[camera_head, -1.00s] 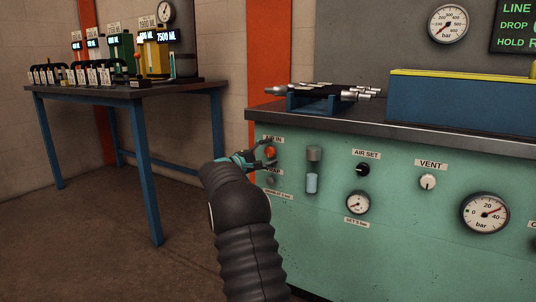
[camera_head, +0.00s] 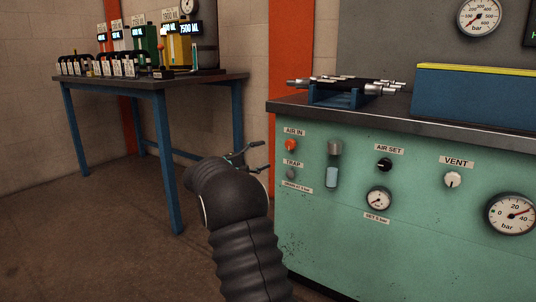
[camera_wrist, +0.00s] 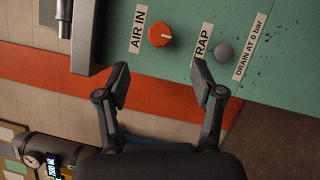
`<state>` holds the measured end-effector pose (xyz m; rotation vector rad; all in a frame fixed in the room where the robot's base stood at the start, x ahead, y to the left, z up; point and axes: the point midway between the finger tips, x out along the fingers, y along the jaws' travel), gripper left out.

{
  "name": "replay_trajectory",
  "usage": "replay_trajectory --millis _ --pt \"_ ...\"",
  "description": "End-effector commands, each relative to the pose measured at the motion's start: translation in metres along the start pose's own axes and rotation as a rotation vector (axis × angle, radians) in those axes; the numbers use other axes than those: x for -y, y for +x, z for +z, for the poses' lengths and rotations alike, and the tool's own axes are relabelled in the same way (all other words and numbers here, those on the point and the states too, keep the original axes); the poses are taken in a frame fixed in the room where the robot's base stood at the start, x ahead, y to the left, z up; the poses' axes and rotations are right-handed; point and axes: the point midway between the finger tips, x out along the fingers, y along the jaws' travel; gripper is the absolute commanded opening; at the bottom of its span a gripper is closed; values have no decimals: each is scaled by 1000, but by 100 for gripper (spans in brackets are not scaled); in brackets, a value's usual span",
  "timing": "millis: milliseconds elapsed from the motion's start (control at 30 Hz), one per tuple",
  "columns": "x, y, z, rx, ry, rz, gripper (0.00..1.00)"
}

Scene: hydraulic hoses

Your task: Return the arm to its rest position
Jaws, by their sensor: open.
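My gripper (camera_head: 247,158) is open and empty in the head view, in front of the orange wall strip and just left of the green cabinet (camera_head: 420,235). My dark ribbed arm reaches up to it from the bottom of the picture. In the wrist view my two fingers (camera_wrist: 160,88) stand wide apart with nothing between them. Beyond them are the orange AIR IN knob (camera_wrist: 160,36) and the grey TRAP button (camera_wrist: 224,50) on the cabinet face. The fingers appear apart from both. In the head view the AIR IN knob (camera_head: 290,145) shows to the right of the gripper.
A blue-legged table (camera_head: 155,82) with bottles and displays stands at the left. On the cabinet top are a blue rack with hoses (camera_head: 335,97) and a blue box (camera_head: 470,95). The cabinet's left edge is close beside my gripper. Floor (camera_head: 110,215) is clear at left.

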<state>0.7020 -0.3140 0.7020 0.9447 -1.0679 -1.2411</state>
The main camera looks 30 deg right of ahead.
Motion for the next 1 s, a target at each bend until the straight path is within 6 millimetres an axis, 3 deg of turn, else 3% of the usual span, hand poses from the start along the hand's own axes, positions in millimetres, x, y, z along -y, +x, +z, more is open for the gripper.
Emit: replay_trajectory --millis 667,767,867,1000 --pt "5 -2 -5 -21 -17 -21 67" --pt "34 -5 -10 -51 -45 -112 67" --pt "78 -12 -12 -79 -91 -229 67" --pt "132 -33 8 -115 -125 -439 67"
